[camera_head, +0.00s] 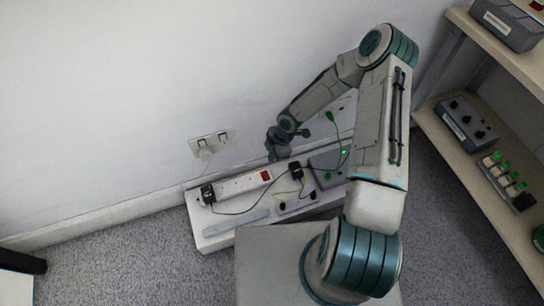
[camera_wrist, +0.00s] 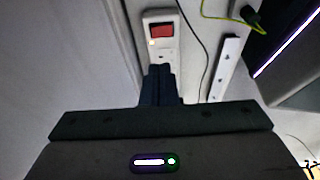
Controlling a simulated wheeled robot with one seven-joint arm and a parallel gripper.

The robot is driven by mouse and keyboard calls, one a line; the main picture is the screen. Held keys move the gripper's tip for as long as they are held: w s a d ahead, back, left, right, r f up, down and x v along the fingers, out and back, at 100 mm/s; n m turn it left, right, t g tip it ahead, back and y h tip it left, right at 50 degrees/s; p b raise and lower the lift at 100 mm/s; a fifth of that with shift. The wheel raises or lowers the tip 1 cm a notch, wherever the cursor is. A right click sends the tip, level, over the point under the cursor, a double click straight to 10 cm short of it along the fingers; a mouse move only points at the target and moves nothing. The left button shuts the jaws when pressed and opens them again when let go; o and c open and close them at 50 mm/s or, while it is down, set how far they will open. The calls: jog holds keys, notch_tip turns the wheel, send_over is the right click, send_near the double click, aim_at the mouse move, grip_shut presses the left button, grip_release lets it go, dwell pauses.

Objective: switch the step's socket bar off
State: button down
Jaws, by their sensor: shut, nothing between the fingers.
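The white socket bar (camera_head: 236,185) lies along the back of the white step (camera_head: 217,237), near the wall. Its red switch (camera_head: 265,176) is at the bar's right end. In the wrist view the red switch (camera_wrist: 162,30) is straight ahead of my fingertips, with a small warm glowing spot (camera_wrist: 152,43) just below it on the socket bar (camera_wrist: 171,53). My gripper (camera_head: 271,156) is shut and empty, pointing down close to the switch end. In the wrist view its fingers (camera_wrist: 161,70) are together, apart from the switch in the picture; the exact height gap is unclear.
A black plug (camera_head: 207,194) sits at the bar's left end, and a black adapter (camera_head: 295,170) stands right of the switch. Cables cross the step. A wall socket (camera_head: 211,143) is behind; shelves stand right.

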aim_at(265, 173)
jog(key=b+x, duration=0.1)
jog(key=x, duration=0.2)
jog(key=b+x, duration=0.1)
jog(key=x, duration=0.2)
jog(key=b+x, duration=0.1)
jog(key=x, duration=0.3)
jog(key=shift+w+d+f+b, duration=0.1)
jog(key=shift+w+d+b, duration=0.1)
jog(key=shift+d+b, duration=0.2)
jog(key=shift+w+f, duration=0.1)
jog(key=shift+f, duration=0.35)
jog(key=shift+w+f, duration=0.1)
jog(key=shift+f, duration=0.1)
jog(key=shift+b, duration=0.3)
jog(key=shift+s+d, duration=0.2)
jog(key=shift+s, duration=0.65)
jog(key=shift+r, duration=0.1)
